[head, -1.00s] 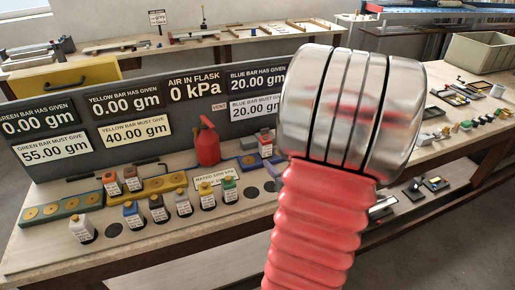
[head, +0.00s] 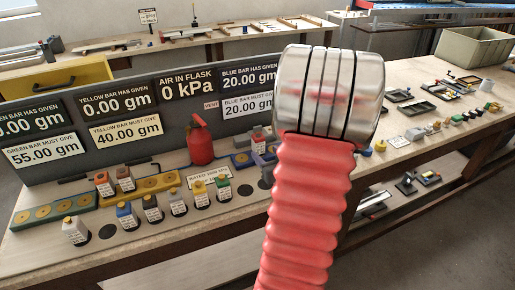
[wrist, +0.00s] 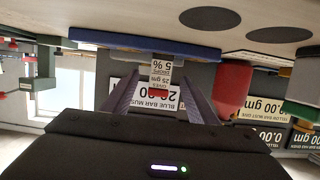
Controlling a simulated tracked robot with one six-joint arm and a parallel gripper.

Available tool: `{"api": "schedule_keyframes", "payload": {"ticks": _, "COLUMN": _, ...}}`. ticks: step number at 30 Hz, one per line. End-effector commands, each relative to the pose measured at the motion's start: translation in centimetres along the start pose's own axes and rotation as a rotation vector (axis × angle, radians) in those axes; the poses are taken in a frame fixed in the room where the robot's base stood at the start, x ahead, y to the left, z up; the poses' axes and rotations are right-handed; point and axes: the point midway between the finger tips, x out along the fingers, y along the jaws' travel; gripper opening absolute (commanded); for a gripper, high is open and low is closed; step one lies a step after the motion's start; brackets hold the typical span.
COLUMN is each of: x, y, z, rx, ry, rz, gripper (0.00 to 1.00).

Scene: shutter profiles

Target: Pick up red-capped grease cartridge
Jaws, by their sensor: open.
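The red-capped grease cartridge has a grey body with a white label. In the head view the cartridge (head: 259,145) appears to stand on the blue bar (head: 242,159), left of my arm. The wrist view is upside down. There the labelled cartridge (wrist: 161,70) hangs from the blue bar, with its small red cap (wrist: 158,93) below. My gripper (wrist: 160,84) is open, with one finger on each side of the cartridge in that view. I cannot tell whether the fingers touch it or how far away it is. In the head view my gripper is hidden.
A red flask (head: 200,142) stands left of the cartridge. A dark sign board (head: 180,125) rises behind. Dark round spots mark bare bench.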

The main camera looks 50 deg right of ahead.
Motion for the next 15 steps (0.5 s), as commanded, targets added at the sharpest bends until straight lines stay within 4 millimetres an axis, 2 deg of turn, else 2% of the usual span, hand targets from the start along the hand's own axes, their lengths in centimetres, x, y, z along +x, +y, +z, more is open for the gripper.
{"api": "schedule_keyframes", "payload": {"ticks": 3, "x": 1.6, "y": -0.1, "z": 0.1, "rx": -0.001, "ry": -0.001, "rz": -0.002, "gripper": 0.53}}
{"api": "schedule_keyframes", "payload": {"ticks": 6, "x": 2.4, "y": 0.0, "z": 0.0, "rx": -0.001, "ry": -0.001, "rz": -0.001, "gripper": 0.53}}
{"api": "schedule_keyframes", "payload": {"ticks": 15, "x": 2.6, "y": 0.0, "z": 0.0, "rx": -0.001, "ry": -0.001, "rz": 0.0, "gripper": 0.53}}
